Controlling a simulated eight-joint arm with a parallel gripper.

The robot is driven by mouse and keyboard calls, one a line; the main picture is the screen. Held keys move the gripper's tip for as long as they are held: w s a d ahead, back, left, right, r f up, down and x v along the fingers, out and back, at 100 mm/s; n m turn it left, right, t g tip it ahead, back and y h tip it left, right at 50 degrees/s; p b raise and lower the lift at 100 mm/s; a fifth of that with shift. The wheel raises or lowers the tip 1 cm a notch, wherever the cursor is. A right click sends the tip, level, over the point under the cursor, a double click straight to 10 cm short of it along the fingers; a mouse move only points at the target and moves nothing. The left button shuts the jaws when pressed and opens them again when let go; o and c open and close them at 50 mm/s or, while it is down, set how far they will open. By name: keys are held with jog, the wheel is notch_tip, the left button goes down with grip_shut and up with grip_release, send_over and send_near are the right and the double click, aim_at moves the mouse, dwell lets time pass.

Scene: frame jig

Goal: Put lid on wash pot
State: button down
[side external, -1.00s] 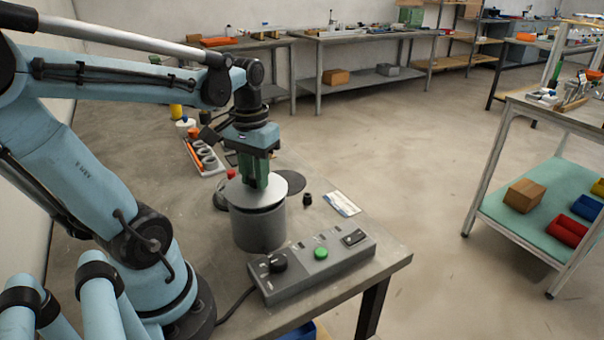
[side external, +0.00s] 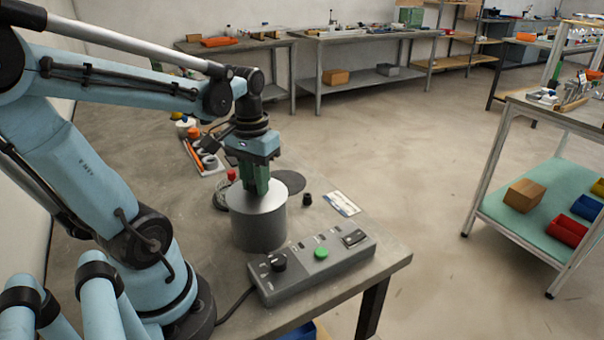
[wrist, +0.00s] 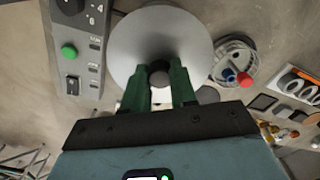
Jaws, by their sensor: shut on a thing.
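My gripper (side external: 256,188) points straight down with its green fingers shut on the dark knob of the round silver lid (side external: 238,197). The wrist view shows the lid (wrist: 150,35) and my gripper (wrist: 160,80) with the knob between the fingers. The grey cylindrical wash pot (side external: 259,232) stands upright on the bench directly below. The lid looks level and lined up over the pot's top, with no clear gap visible; whether it bears fully on the rim I cannot tell. The pot's opening is hidden by the lid.
A control box (side external: 312,265) with a green button stands just in front of the pot. Behind are a dark flat disc (side external: 290,182), a small black knob (side external: 307,199), a card (side external: 342,203) and a parts tray (side external: 205,158). A round holder (wrist: 236,62) sits beside the lid.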

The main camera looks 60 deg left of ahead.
jog(key=shift+f, duration=0.1)
jog(key=c, duration=0.7)
grip_release()
jog(key=shift+o, duration=0.2)
jog(key=shift+r, duration=0.75)
jog(key=shift+r, duration=0.1)
jog(key=shift+r, duration=3.45)
